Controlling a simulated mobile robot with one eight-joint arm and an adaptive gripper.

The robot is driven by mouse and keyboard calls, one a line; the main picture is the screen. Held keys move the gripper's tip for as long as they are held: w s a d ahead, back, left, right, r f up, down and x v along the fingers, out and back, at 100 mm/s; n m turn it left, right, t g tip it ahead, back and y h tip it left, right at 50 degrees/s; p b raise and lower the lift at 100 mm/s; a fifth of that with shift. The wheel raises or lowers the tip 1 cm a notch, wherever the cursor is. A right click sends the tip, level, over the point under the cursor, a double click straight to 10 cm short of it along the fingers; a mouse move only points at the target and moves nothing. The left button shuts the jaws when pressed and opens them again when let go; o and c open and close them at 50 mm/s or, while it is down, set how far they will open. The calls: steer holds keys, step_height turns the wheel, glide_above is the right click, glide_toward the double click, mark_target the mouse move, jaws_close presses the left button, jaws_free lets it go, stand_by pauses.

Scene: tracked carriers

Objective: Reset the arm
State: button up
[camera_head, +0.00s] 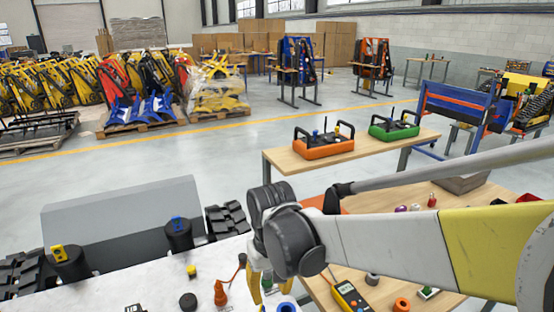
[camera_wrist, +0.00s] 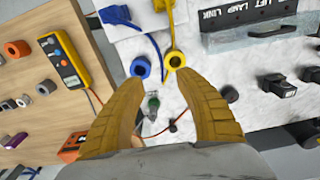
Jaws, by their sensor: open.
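My arm reaches in from the right edge of the head view, and its wrist hangs over the gap between the white work surface (camera_head: 130,290) and the wooden table (camera_head: 440,215). My gripper (camera_wrist: 162,82) is open in the wrist view, with two tan-yellow fingers apart and nothing held between them. In the head view the wrist housing hides most of it. In the wrist view a blue ring (camera_wrist: 141,67) and a yellow ring (camera_wrist: 175,60) with cords lie just past the fingertips. A small green-tipped part (camera_wrist: 153,103) lies between the fingers.
A yellow multimeter (camera_head: 349,297) lies on the wooden table near several small parts. An orange unit (camera_head: 322,147) and a green unit (camera_head: 394,127) stand on a table behind. Black cylinders (camera_head: 179,235) and a grey panel (camera_head: 120,225) line the white surface.

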steer(key=s+d+r+m+t, duration=0.2)
steer(key=s+d+r+t, duration=0.1)
steer(key=d, duration=0.7)
steer(key=s+d+r+m+t, duration=0.2)
steer(key=s+d+r+t, duration=0.1)
steer(key=d, duration=0.7)
steer(key=shift+s+d+r+m+t, duration=0.3)
steer(key=shift+s+r, duration=0.4)
steer(key=shift+s, duration=0.45)
